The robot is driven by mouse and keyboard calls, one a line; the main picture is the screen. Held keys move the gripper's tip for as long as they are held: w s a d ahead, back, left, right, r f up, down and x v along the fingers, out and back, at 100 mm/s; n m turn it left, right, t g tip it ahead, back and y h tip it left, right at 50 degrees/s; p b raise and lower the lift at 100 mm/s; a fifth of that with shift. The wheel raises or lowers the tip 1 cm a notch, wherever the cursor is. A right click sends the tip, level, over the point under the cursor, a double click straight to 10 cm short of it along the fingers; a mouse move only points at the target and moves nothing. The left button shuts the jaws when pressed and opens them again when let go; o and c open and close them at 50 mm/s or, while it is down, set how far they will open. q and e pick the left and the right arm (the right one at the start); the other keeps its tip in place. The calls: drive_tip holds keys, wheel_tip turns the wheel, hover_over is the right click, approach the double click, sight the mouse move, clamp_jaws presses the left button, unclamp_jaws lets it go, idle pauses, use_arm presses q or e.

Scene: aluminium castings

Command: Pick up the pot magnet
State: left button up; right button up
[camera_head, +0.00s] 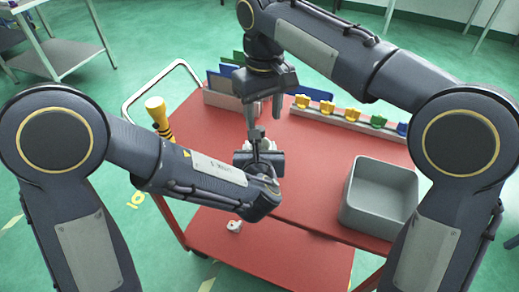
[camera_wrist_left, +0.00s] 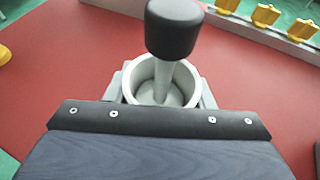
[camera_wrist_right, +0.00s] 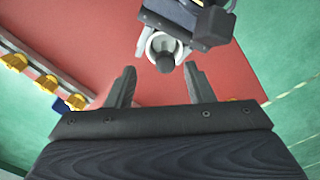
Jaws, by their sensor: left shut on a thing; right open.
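A rod with a dark, rounded knob, apparently the pot magnet (camera_head: 256,132), stands inside a grey cup-shaped casting (camera_wrist_left: 134,78). The knob (camera_wrist_left: 174,28) shows large in the left wrist view, with the rod running down into the cup. My left gripper (camera_wrist_left: 163,92) is shut on the casting, with a finger on each side of it. In the right wrist view the knob (camera_wrist_right: 165,63) shows in front of the cup. My right gripper (camera_wrist_right: 161,69) is open and empty, its fingers pointing towards the knob. In the head view it (camera_head: 263,121) is just above the knob.
A grey open bin (camera_head: 352,210) stands on the red cart top (camera_head: 312,155) at the right. A rail with yellow and other coloured clips (camera_head: 326,107) and a rack with blue and green panels (camera_head: 222,84) line the back. A yellow-and-black object (camera_head: 158,113) is at the left edge.

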sight(260, 145)
drive_tip(key=shift+w+a+f, duration=0.1)
drive_tip(key=shift+a+f, duration=0.1)
drive_tip(key=shift+f, duration=1.2)
drive_tip(key=shift+a+f, duration=0.2)
drive_tip(key=shift+f, duration=1.15)
clamp_jaws()
drive_tip(key=shift+r, duration=0.1)
